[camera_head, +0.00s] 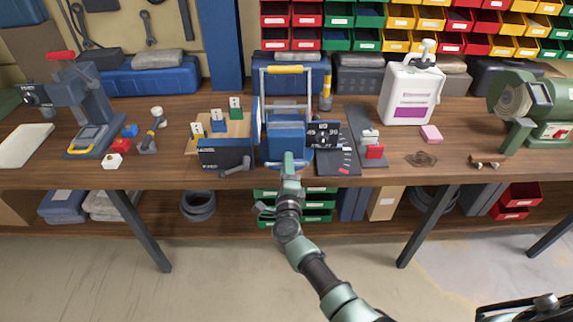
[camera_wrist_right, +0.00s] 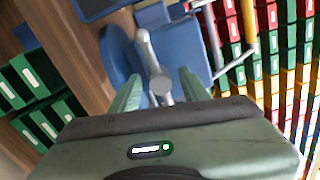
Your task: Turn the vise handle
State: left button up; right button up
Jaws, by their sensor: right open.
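The blue vise (camera_head: 287,138) stands at the front edge of the workbench, near the middle of the head view. My right gripper (camera_head: 289,162) is right in front of it and covers its handle there. In the right wrist view, the vise handle (camera_wrist_right: 144,45) is a grey metal bar with a rounded end, crossing the screw head (camera_wrist_right: 160,84). My right gripper (camera_wrist_right: 160,88) is open, with one green finger on each side of the screw head and lower bar. Contact cannot be told.
A black box with small tagged holders (camera_head: 226,153) stands left of the vise. A dark plate (camera_head: 338,161) and a small grey stand with a red block (camera_head: 373,150) are on the right. A white jug (camera_head: 410,95) is behind. The floor in front is clear.

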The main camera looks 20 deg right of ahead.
jog(key=v, duration=0.6)
jog(key=shift+s, duration=0.35)
jog(key=shift+a+r, duration=0.1)
jog(key=s+a+f+n+g+y, duration=0.15)
jog(key=s+f+n, duration=0.4)
jog(key=f, duration=0.55)
jog(key=s+a+f+n+g+y, duration=0.1)
jog(key=s+f+n+g+y, duration=0.2)
jog(key=s+f+n, duration=0.5)
jog(key=s+a+f+n+g+y, duration=0.1)
jog(key=s+f+n+g+y, duration=0.3)
jog(key=f, duration=0.9)
jog(key=s+d+f+n+g+h, duration=0.1)
jog(key=s+f, duration=0.4)
jog(key=s, duration=0.7)
jog(key=s+d+f+n+g+h, duration=0.1)
jog(key=s+d+f+n+g, duration=0.3)
jog(key=s, duration=0.7)
jog(key=s+d+f+n+g+h, duration=0.1)
jog(key=s+d+f+n+g, duration=0.2)
jog(key=s+f, duration=0.4)
jog(key=s+d, duration=0.1)
jog(key=s, duration=0.4)
jog(key=shift+s, duration=0.3)
